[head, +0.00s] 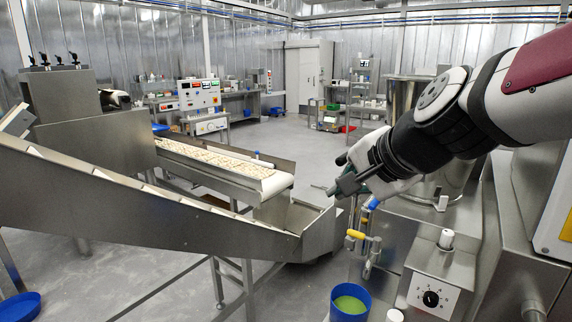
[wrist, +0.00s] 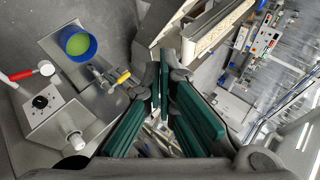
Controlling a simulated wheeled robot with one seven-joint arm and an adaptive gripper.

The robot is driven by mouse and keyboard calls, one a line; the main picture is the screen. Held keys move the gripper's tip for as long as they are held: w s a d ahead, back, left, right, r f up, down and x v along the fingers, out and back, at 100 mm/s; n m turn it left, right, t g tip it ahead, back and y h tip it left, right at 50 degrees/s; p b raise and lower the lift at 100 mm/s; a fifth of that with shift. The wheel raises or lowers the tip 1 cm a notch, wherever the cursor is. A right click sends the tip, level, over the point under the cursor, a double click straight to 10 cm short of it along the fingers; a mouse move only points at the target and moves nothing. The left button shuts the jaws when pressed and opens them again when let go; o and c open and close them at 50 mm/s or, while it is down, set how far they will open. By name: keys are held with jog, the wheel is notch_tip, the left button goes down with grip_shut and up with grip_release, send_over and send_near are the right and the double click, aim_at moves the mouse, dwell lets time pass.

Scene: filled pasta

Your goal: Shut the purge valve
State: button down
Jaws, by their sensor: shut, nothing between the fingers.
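A small valve with a yellow handle (head: 355,234) sits on pipework at the front of the steel machine, below my gripper in the head view. In the wrist view the yellow handle (wrist: 122,77) lies just left of the fingers, on a metal fitting beside the blue bucket. A blue handle (head: 373,204) shows above it in the head view. No label tells which is the purge valve. My gripper (head: 347,187) is shut and empty, apart from the yellow handle. Its green-padded fingers (wrist: 167,92) fill the middle of the wrist view.
A blue bucket (head: 350,302) with green liquid stands below the valve. A control box with a black dial (head: 431,298) is to its right. A red lever (wrist: 20,75) shows at the wrist view's left. A steel chute (head: 318,232) and a pasta conveyor (head: 225,168) are to the left.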

jog(key=s+d+f+n+g+h, duration=0.1)
jog(key=s+d+f+n, duration=0.1)
jog(key=s, duration=0.5)
jog(key=s+d+f+n+g+h, duration=0.1)
jog(key=s+d+f+n, duration=0.1)
jog(key=s+d+n, duration=0.2)
jog(key=s+d+f+n+g+h, duration=0.1)
jog(key=s+d+f+n, duration=0.2)
jog(key=s, duration=0.7)
jog(key=shift+s+d+n+g+h, duration=0.2)
jog(key=shift+n+g+h, duration=0.2)
jog(key=shift+n, duration=0.3)
